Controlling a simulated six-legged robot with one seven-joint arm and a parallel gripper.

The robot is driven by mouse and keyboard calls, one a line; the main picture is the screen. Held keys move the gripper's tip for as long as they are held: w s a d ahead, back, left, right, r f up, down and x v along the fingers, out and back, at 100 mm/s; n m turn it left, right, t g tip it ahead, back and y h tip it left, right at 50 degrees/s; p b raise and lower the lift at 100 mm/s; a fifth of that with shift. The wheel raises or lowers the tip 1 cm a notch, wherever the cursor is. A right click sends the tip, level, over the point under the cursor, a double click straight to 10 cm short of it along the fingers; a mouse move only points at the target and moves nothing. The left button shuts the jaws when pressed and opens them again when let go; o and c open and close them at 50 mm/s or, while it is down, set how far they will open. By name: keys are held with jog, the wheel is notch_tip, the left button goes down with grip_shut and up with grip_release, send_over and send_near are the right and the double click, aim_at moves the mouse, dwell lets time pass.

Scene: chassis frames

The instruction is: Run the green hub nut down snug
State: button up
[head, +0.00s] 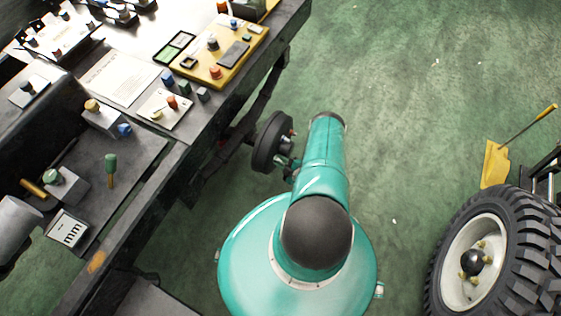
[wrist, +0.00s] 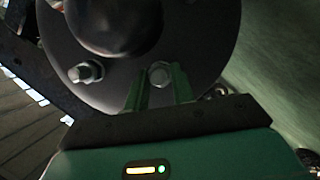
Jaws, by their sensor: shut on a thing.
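The dark round hub (head: 268,142) is at the end of an axle beside the bench, at the left of my teal arm. In the wrist view the hub face (wrist: 205,45) fills the top, with a domed centre. My gripper (wrist: 160,82) has its two green fingers closed around a nut (wrist: 159,73) on the lower part of the hub face. This nut's end looks grey between the fingers; its green colour does not show clearly. Another silvery nut on a stud (wrist: 86,72) is to the left, apart from the fingers.
A bench with a dark edge (head: 185,160) runs along the left, carrying a yellow board (head: 205,75) and small parts. The green floor between is clear.

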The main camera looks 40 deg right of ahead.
jog(key=shift+m, duration=0.3)
jog(key=shift+d+m+g+y, duration=0.15)
jog(key=shift+m+g+y, duration=0.45)
jog(key=shift+m, duration=0.3)
jog(key=m+y, duration=0.1)
jog(key=m, duration=0.1)
jog(key=m+g+y, duration=0.1)
jog(key=m+y, duration=0.1)
jog(key=m, duration=0.1)
jog(key=shift+d+m+y, duration=0.2)
jog(key=shift+m+y, duration=0.1)
jog(key=shift+d+m+g+y, duration=0.1)
jog(key=shift+m+g+y, duration=0.3)
jog(key=shift+m+y, duration=0.65)
jog(key=shift+m, duration=0.35)
jog(key=o, duration=1)
jog(key=shift+w, duration=0.1)
